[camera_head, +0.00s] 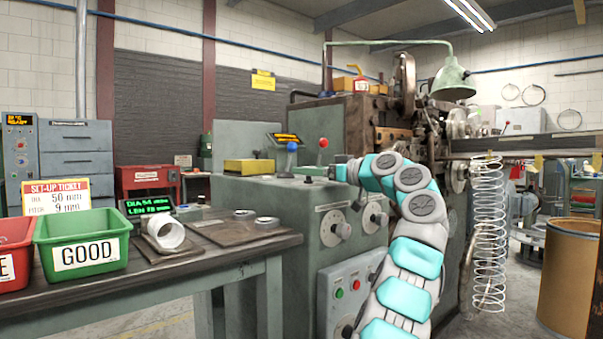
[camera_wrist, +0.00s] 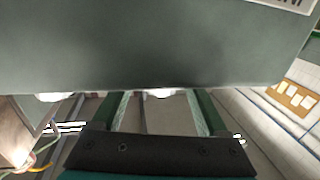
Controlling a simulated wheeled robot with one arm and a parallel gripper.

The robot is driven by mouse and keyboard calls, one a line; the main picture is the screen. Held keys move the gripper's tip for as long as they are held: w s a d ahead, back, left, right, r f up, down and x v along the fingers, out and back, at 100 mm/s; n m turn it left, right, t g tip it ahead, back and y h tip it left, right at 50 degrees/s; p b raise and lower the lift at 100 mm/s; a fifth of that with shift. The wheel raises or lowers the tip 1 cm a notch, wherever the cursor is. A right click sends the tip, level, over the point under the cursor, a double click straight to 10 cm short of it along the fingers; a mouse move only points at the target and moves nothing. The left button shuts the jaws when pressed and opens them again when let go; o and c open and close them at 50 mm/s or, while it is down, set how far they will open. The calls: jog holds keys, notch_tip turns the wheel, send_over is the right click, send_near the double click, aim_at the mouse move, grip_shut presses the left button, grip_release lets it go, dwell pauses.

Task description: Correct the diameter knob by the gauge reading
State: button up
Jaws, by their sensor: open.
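The set-up ticket (camera_head: 57,196) stands at the left and reads 50 mm above pitch 9 mm. The gauge display (camera_head: 147,207) on the bench shows green text that looks like DIA 54 mm. Two pale knobs, a left knob (camera_head: 336,231) and a right knob (camera_head: 376,217), sit on the front of the grey-green coiler cabinet (camera_head: 300,224). I cannot read which is the diameter knob. My gripper (camera_head: 308,171) is above the cabinet's top edge, apart from both knobs. In the wrist view my gripper (camera_wrist: 160,100) has its fingers spread, with a grey-green surface (camera_wrist: 150,45) filling the top.
Blue and red ball levers (camera_head: 292,147) rise from the cabinet top. A long spring (camera_head: 489,230) hangs at the right, near a brown drum (camera_head: 570,280).

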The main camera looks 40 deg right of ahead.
aim_at(324, 185)
jog(key=v, duration=0.4)
jog(key=shift+s, duration=0.1)
dwell(0.4)
